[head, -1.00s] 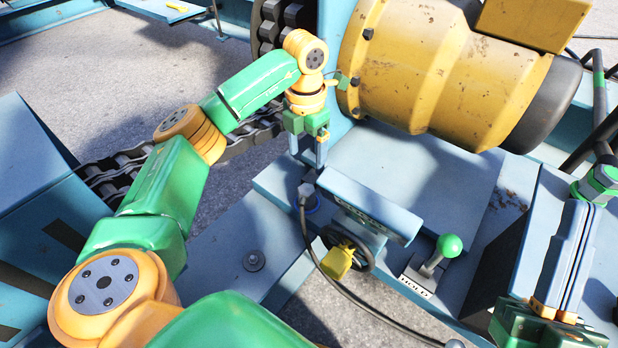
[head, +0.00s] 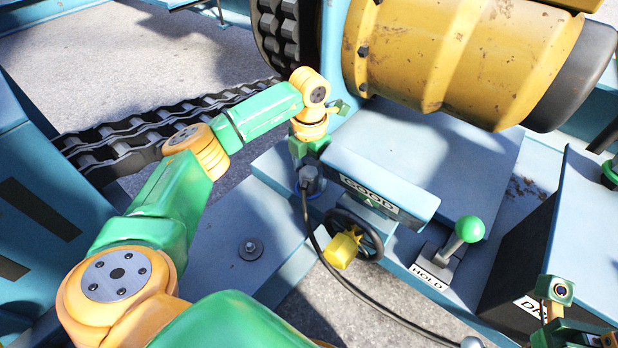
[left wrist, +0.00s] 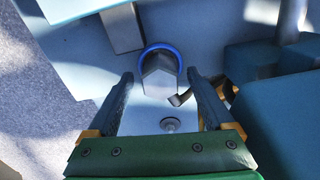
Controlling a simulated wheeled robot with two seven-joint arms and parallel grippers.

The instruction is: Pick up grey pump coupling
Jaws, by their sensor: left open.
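The grey pump coupling (head: 311,181) stands at the left end of the blue panel marked GOOD, with a black cable running from it. In the left wrist view the coupling (left wrist: 159,76) is a grey block within a blue ring. My left gripper (head: 311,166) is right above it in the head view, its fingertips mostly hidden. In the left wrist view my left gripper (left wrist: 160,78) is open, a finger on each side of the coupling, with visible gaps. Part of my right arm shows at the bottom right in the head view; its fingers cannot be made out.
The GOOD panel (head: 380,184) is close beside my left gripper. A black handwheel with a yellow tag (head: 341,250) and a green-knobbed lever (head: 468,230) marked HOLD stand to the right. A large yellow motor (head: 450,60) is behind. A bolt (head: 250,249) lies front left.

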